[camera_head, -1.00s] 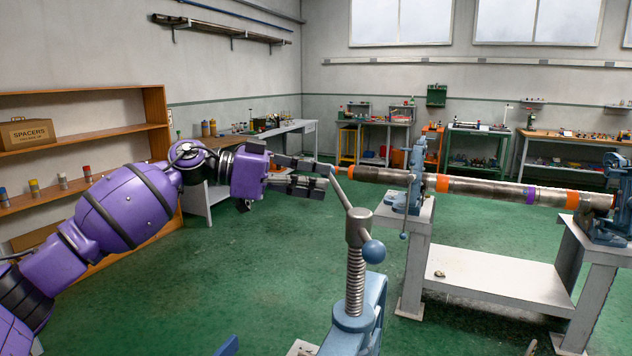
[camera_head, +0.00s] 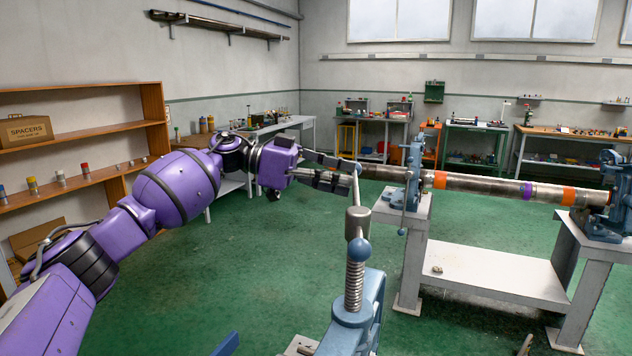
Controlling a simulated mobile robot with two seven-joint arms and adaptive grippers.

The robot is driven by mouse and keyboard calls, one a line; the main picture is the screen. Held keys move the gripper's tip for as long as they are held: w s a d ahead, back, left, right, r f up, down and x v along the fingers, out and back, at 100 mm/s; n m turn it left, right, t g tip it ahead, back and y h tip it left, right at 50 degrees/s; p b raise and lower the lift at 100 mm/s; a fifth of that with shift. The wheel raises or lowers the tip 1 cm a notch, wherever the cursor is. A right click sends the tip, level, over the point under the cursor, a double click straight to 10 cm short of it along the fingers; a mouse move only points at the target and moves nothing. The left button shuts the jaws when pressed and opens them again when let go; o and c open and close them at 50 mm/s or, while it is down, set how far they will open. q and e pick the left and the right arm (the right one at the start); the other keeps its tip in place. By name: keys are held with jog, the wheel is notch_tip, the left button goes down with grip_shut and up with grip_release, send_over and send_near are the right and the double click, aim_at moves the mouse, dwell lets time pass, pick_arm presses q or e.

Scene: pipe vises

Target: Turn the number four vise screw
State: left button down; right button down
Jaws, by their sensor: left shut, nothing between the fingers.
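The nearest vise (camera_head: 350,318) stands in the front middle, light blue with an upright threaded screw (camera_head: 354,285) and a grey head on top. A number on it is not legible. Its handle bar (camera_head: 357,190) runs through the head, with a blue ball end (camera_head: 359,249) toward me and the other end pointing away. My left gripper (camera_head: 348,177) is shut with nothing between its fingers. Its fingertips are at the far end of the bar and seem to touch it from the left. My right gripper is not in view.
A long pipe (camera_head: 480,187) with orange and purple bands lies across two more blue vises (camera_head: 410,185) (camera_head: 605,205) on a grey bench (camera_head: 490,275). A wooden shelf (camera_head: 75,120) stands at left. Green floor (camera_head: 230,270) is clear between.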

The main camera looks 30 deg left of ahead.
aim_at(354, 179)
pick_arm(q)
jog(key=shift+w+d+f+m+g+h+b, duration=0.1)
jog(key=shift+w+d+m+g, duration=0.2)
jog(key=shift+d+g, duration=0.2)
jog(key=shift+w+d+m+g+h+b, duration=0.1)
jog(key=shift+w+d+m+g, duration=0.1)
jog(key=shift+d+m+g, duration=0.25)
jog(key=shift+w+d+f+m+g+h+b, duration=0.1)
jog(key=shift+w+d+m+g, duration=0.15)
jog(key=shift+d+g, duration=0.25)
jog(key=shift+a+r, duration=0.1)
jog(key=shift+r, duration=0.05)
